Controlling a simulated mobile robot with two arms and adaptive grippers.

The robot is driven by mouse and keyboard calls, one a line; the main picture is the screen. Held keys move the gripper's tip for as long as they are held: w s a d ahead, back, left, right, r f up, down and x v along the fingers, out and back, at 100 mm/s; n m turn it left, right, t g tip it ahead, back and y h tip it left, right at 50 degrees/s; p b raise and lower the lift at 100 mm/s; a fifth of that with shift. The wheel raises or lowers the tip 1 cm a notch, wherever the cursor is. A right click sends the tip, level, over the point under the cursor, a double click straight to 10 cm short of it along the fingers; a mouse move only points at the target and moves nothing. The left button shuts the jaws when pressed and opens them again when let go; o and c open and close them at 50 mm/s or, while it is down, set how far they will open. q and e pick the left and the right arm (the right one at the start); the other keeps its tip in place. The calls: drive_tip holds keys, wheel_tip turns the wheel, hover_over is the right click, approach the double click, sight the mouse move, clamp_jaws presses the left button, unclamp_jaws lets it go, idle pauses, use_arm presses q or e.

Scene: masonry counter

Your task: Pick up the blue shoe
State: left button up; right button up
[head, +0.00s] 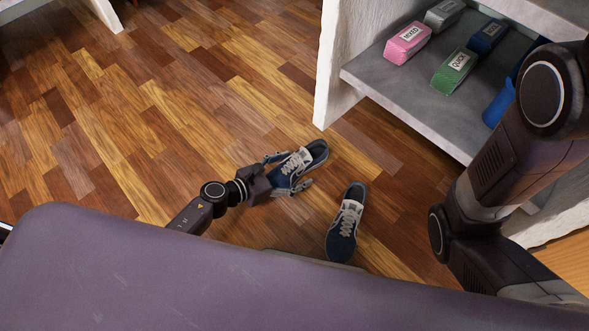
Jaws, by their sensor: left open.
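Two blue shoes with white laces lie on the wooden floor in the head view. One blue shoe (312,154) lies tilted toward the upper right, at my left gripper. The other blue shoe (345,222) lies to its right and nearer to me, with its toe toward my body. My left gripper (290,172) is open, with its fingers on either side of the first shoe's front part. I cannot tell whether the fingers touch it. My right arm comes in at the right, but its gripper is out of the picture.
A white masonry counter stands at the right. Its grey shelf (385,75) holds a pink box (408,43), a green box (455,70), a grey box (444,13), a dark blue box (487,37) and a blue container (499,103). The floor (120,120) at the left is clear.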

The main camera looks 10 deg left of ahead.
use_arm(q)
drive_tip(key=c, duration=1.4)
drive_tip(key=shift+r, duration=0.15)
